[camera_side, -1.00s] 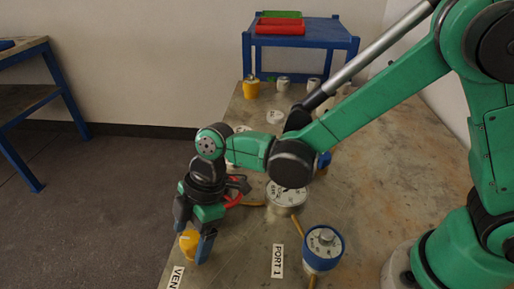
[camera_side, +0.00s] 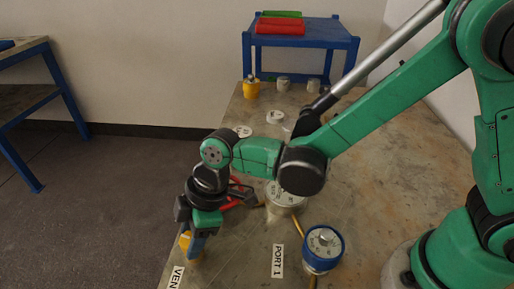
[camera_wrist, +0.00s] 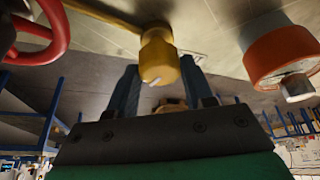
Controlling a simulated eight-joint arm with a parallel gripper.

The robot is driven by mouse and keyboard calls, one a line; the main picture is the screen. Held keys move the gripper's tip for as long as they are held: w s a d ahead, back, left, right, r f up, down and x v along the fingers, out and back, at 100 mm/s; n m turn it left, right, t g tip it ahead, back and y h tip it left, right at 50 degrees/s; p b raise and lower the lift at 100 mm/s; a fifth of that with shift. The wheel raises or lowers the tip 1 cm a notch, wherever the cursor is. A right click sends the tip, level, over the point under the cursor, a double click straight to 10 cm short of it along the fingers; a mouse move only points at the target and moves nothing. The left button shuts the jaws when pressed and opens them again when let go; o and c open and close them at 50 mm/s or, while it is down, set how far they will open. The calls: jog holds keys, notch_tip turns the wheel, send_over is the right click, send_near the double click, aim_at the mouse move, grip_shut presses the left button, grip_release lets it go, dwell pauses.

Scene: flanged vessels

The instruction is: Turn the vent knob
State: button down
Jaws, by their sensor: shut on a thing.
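The yellow vent knob (camera_side: 185,241) is at the table's near left edge, by a label that reads "VEN" before the picture cuts it off. My gripper (camera_side: 193,246) points down over it and hides much of it. In the wrist view the yellow knob (camera_wrist: 159,56), with a pale mark on its end, lies between my two blue fingers (camera_wrist: 160,78). The fingers are shut on it from both sides.
A red wheel (camera_wrist: 42,35) is close to my gripper at left in the wrist view. A blue-rimmed vessel (camera_side: 322,248) stands near the "PORT 1" label (camera_side: 277,261). A white-topped gauge (camera_side: 283,200) and yellow pipes lie behind.

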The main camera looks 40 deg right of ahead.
jog(key=m+t, duration=0.1)
jog(key=m, duration=0.2)
jog(key=m+t+h, duration=0.1)
jog(key=m, duration=0.3)
jog(key=shift+s+a+h, duration=0.15)
jog(key=shift+h, duration=0.15)
jog(key=m+t+h, duration=0.1)
jog(key=m, duration=0.3)
jog(key=shift+a+m+h, duration=0.1)
jog(key=shift+m+h, duration=0.8)
jog(key=shift+m, duration=1)
jog(key=shift+c, duration=1.7)
grip_release()
jog(key=shift+v, duration=2.8)
